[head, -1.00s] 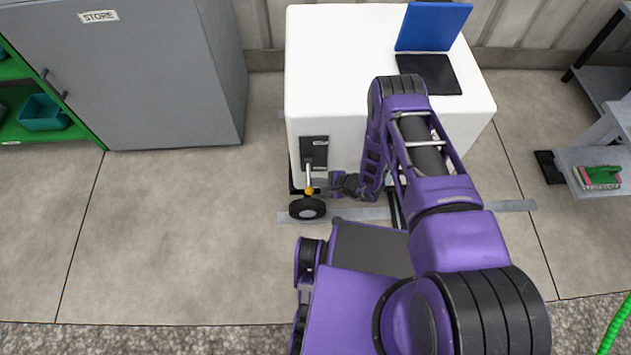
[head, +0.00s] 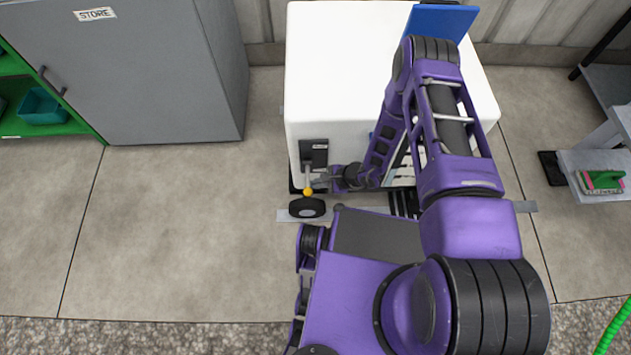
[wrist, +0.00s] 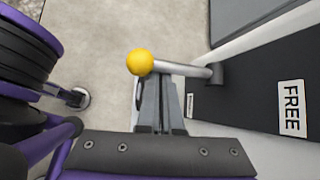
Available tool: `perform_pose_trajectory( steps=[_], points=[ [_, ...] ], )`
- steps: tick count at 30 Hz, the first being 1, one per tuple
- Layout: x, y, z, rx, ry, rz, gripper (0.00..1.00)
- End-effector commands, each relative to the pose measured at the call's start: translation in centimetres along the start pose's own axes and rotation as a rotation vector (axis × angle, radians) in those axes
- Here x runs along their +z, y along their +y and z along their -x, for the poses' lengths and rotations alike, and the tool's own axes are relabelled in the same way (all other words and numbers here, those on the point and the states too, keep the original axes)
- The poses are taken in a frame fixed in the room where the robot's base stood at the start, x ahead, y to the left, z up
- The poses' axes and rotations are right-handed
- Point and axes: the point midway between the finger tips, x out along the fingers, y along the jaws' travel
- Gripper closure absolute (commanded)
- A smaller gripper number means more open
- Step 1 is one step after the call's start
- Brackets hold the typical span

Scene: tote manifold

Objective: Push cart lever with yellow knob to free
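The cart lever (head: 308,175) is a short metal rod on a black plate (head: 314,151) on the white cart's front left corner. It hangs down, with its yellow knob (head: 307,191) at the lower end above a black wheel. In the wrist view the yellow knob (wrist: 140,62) and rod (wrist: 188,70) cross just past my fingertips. A "FREE" label (wrist: 291,107) shows on the plate, on the same side of the rod as my fingers. My gripper (wrist: 160,82) has its fingers together, beside the rod near the knob; contact cannot be told. In the head view my gripper (head: 319,182) is right of the lever.
The white cart (head: 335,70) carries a blue panel (head: 440,20), partly behind my arm. A grey store cabinet (head: 160,80) and green shelf (head: 55,128) stand left. A grey bench (head: 590,160) with a green-and-pink brush stands right. Floor left of the cart is clear.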

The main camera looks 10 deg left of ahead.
Motion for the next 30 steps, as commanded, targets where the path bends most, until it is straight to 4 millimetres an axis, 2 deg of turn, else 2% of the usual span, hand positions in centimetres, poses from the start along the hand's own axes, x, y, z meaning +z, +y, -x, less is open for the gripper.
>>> perform_pose_trajectory(
  steps=[4, 15, 30],
  points=[
    [0.8, -0.6, 0.6, 0.084, -0.003, -0.066, 1.00],
    [2.1, -1.7, 2.1, 0.079, -0.006, -0.065, 1.00],
    [2.9, -3.0, 2.9, 0.075, -0.009, -0.063, 1.00]
  ],
)
